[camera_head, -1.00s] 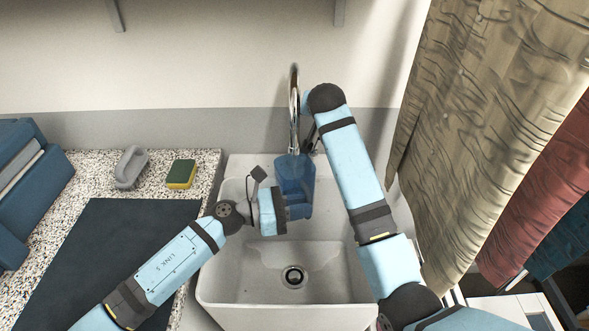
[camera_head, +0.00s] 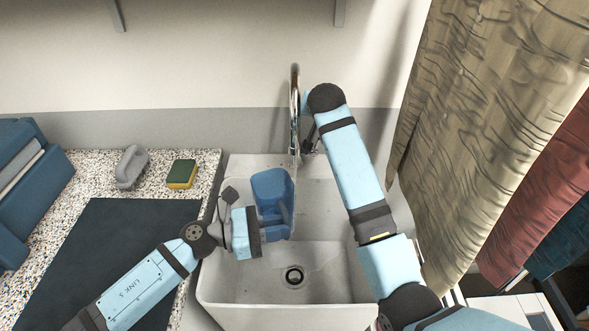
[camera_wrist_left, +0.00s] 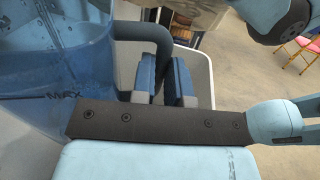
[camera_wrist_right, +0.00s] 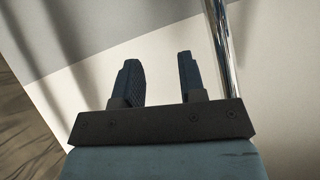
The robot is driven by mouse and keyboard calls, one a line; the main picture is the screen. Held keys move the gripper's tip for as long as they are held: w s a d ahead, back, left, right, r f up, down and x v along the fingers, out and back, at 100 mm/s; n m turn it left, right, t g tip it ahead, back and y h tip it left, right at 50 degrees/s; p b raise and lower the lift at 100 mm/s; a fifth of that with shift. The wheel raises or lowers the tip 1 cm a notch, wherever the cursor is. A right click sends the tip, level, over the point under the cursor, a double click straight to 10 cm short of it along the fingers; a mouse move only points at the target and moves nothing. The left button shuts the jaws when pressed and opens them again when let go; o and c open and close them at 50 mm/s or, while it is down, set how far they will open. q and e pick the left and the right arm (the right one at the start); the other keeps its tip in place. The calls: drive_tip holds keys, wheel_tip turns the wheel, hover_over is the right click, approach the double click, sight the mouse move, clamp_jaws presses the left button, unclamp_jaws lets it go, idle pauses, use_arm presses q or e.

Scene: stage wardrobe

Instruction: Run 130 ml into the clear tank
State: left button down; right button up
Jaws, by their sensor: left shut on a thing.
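The clear blue-tinted tank (camera_head: 270,186) is over the sink, left of the tap (camera_head: 294,110). My left gripper (camera_head: 284,214) is shut on its dark handle. In the left wrist view the tank (camera_wrist_left: 50,60) fills the left side with a MAX mark, and its handle (camera_wrist_left: 150,32) curves toward the two blue fingers (camera_wrist_left: 163,80). I cannot tell the water level in it. My right gripper (camera_wrist_right: 160,80) is open and empty in the right wrist view, beside the chrome tap pipe (camera_wrist_right: 221,50). In the head view it is mostly hidden behind my right arm.
The white sink (camera_head: 235,285) has a drain (camera_head: 293,276) and its basin floor is clear. On the left counter are a grey-handled brush (camera_head: 130,167), a sponge (camera_head: 181,174), a dark mat (camera_head: 110,235) and blue boxes (camera_head: 30,190). Curtains (camera_head: 470,120) hang at the right.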

drive_tip(key=shift+d, duration=0.1)
drive_tip(key=shift+f, duration=0.1)
drive_tip(key=shift+f, duration=0.3)
drive_tip(key=s+f+t, duration=0.2)
drive_tip(key=s+f, duration=0.3)
drive_tip(key=f, duration=0.2)
drive_tip(key=shift+t+h, duration=0.3)
drive_tip(key=shift+h, duration=0.1)
drive_tip(key=x, duration=0.7)
drive_tip(key=shift+w+f, duration=0.15)
drive_tip(key=shift+c, duration=0.2)
clamp_jaws()
